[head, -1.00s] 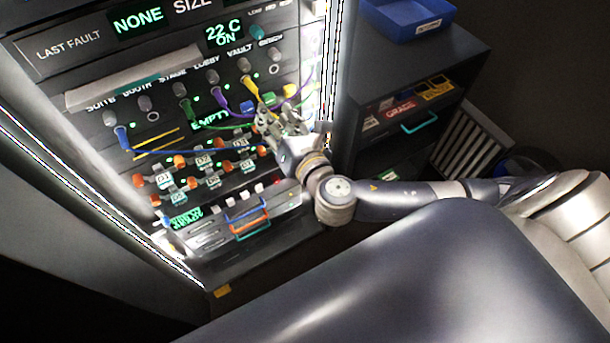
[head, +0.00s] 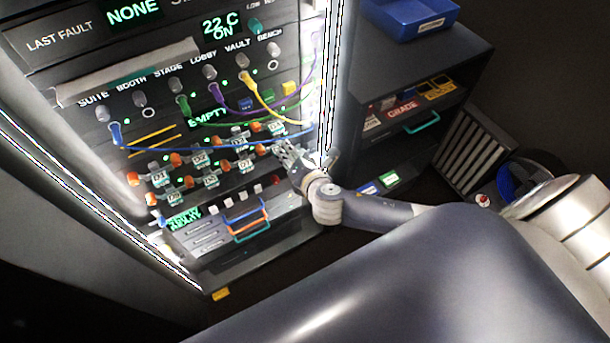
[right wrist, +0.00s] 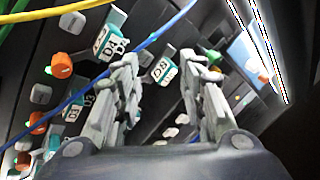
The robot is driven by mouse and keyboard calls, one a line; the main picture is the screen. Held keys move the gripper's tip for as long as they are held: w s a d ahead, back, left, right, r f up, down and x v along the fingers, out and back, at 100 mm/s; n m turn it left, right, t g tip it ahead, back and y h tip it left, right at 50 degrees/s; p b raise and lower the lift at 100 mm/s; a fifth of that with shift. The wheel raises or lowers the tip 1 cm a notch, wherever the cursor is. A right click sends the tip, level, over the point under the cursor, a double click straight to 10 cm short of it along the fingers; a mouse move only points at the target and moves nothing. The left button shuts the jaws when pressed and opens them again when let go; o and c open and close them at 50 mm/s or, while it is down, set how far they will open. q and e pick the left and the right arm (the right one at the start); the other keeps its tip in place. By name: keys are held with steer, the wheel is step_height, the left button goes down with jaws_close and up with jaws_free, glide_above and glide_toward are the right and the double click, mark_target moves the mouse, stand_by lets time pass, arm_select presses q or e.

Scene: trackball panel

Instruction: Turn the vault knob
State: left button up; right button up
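The panel (head: 75,75) has a row of grey knobs under printed labels. The grey knob nearest the VAULT label (head: 243,59) is in the upper right of the row, with a yellow cable (head: 257,93) leading from just below it. My right gripper (head: 283,147) is below and right of that knob, near the right end of the lower orange-knob rows. In the right wrist view my right gripper (right wrist: 161,62) has its fingers apart, with a labelled tag (right wrist: 160,68) behind the gap. No contact with it can be made out. My left gripper is not in view.
A blue cable (head: 200,150) crosses the panel and passes close to my right gripper. Purple and green cables hang above it. Blue and orange handles (head: 248,226) stick out below. A dark shelf with a blue bin (head: 405,18) stands to the right.

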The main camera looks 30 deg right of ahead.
step_height(320, 180, down, 9)
steer(key=s+d+m+g, duration=0.1)
steer(key=d+m+g, duration=0.1)
steer(key=m, duration=0.1)
steer(key=shift+s+d+f+b, duration=0.2)
steer(key=shift+s+b, duration=0.15)
steer(key=shift+b, duration=0.1)
steer(key=shift+f, duration=0.1)
steer(key=s+d+f+m+g+b, duration=0.1)
steer(key=s+f+m+g, duration=0.15)
steer(key=s+f, duration=0.4)
steer(key=s+d+f+m+g+b, duration=0.1)
steer(key=s+f+m, duration=0.3)
steer(key=f, duration=0.6)
steer(key=s+d+f+m+g+b, duration=0.1)
steer(key=s+f+m+g+b, duration=0.15)
steer(key=s+f, duration=0.4)
steer(key=s+a+f+m+g, duration=0.1)
steer(key=s+f+m, duration=0.2)
steer(key=s+f, duration=0.2)
steer(key=s+a+f+m+g+y+b, duration=0.1)
steer(key=s+f+m, duration=0.3)
steer(key=s, duration=0.8)
steer(key=s+a+f+m+g, duration=0.1)
steer(key=s+f+m, duration=0.3)
steer(key=s, duration=0.5)
step_height(320, 180, down, 3)
steer(key=shift+s+a+r+g, duration=0.15)
steer(key=shift+a+g, duration=0.25)
steer(key=shift+a, duration=0.3)
